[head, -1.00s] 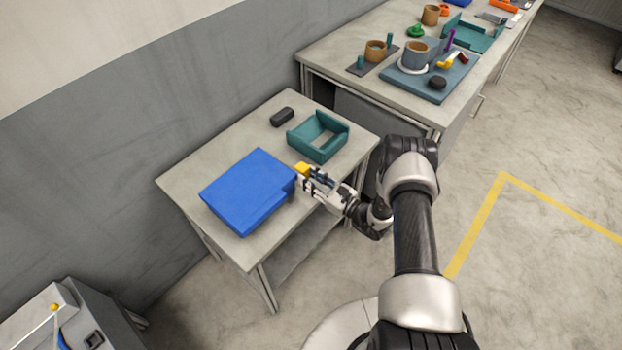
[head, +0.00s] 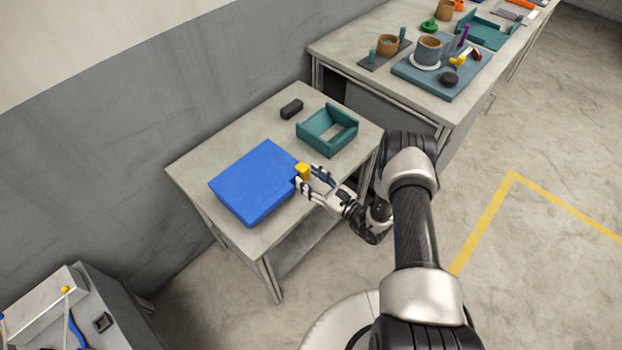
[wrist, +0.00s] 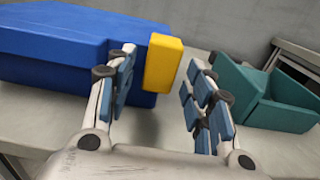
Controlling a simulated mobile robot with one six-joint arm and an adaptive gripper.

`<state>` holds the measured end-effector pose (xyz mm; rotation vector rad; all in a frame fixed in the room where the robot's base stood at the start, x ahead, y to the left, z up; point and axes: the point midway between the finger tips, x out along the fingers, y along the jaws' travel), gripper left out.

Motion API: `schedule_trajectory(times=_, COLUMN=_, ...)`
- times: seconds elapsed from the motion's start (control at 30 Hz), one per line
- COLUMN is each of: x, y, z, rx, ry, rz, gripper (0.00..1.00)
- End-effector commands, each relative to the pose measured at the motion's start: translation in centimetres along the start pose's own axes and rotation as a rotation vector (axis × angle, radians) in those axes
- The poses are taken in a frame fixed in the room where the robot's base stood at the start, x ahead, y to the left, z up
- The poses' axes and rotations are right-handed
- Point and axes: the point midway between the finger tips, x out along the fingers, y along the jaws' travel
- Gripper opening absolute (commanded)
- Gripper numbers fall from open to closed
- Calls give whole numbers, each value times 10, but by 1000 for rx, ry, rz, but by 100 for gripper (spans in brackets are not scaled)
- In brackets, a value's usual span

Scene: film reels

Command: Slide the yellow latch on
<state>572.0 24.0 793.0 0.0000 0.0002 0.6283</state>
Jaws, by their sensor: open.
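The blue box (head: 255,182) lies on the near table. The yellow latch (head: 302,169) is a small block at the box's right edge. In the wrist view the latch (wrist: 163,63) stands upright against the right end of the blue box (wrist: 60,50). My gripper (head: 308,177) is open at the latch, one finger on each side in the picture. The latch's lower part and seat are not clearly seen.
A teal open tray (head: 312,135) sits behind the gripper and shows at right in the wrist view (wrist: 275,108). A small black block (head: 291,109) lies at the table's back. A second table (head: 375,84) holds several parts. The near table's left end is clear.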

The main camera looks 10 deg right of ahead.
Motion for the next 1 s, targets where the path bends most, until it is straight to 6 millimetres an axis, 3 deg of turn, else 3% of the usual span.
schedule_trajectory(times=0.37, x=-7, y=-1, z=0, rx=1, ry=1, rz=-3, gripper=49)
schedule_trajectory(times=0.8, x=-93, y=-2, z=0, rx=1, ry=0, rz=-7, gripper=49)
schedule_trajectory(times=1.0, x=-116, y=-1, z=0, rx=0, ry=0, rz=-2, gripper=49)
